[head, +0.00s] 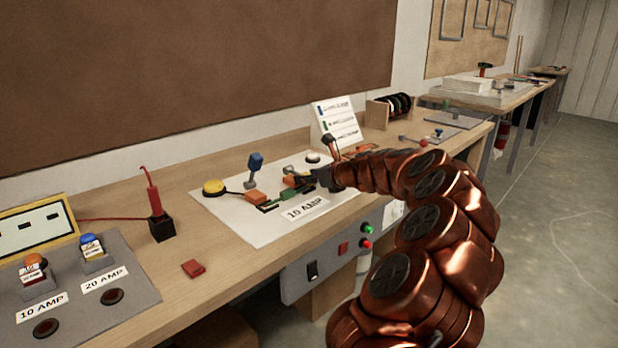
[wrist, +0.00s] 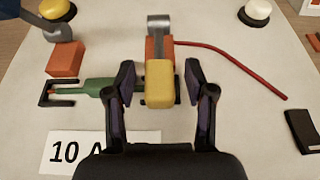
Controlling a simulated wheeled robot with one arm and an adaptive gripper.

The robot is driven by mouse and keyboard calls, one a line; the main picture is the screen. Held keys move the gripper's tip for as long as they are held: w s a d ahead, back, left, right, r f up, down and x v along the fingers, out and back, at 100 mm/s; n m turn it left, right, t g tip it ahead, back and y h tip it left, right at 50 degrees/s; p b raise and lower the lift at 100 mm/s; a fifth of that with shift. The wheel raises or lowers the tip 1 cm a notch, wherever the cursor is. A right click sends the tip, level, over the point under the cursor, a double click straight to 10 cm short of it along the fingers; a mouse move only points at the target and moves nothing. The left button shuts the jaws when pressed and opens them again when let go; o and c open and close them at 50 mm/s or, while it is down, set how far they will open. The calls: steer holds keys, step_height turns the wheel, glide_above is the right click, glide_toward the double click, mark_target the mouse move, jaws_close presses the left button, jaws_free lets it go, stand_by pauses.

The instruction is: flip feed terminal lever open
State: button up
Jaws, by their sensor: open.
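In the head view, my gripper (head: 314,179) is low over the white board at its right-hand orange terminal (head: 289,181). In the wrist view, this orange terminal (wrist: 153,48) has a grey lever part (wrist: 160,22) at its far end and a yellow block-like handle (wrist: 159,72) in front. My gripper (wrist: 159,88) is open, with one finger on each side of the yellow handle; contact is unclear. A left orange terminal (head: 255,197) has a raised blue-handled lever (head: 255,162). No label shows which terminal is the feed.
A green fuse-like part (wrist: 88,86) lies just left of my fingers, near the "10 AMP" label (head: 305,209). A yellow button (head: 213,187) and a red wire (wrist: 235,63) are nearby. A red probe in a black holder (head: 161,227) stands left of the board.

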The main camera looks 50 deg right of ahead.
jaws_close()
stand_by(0.4)
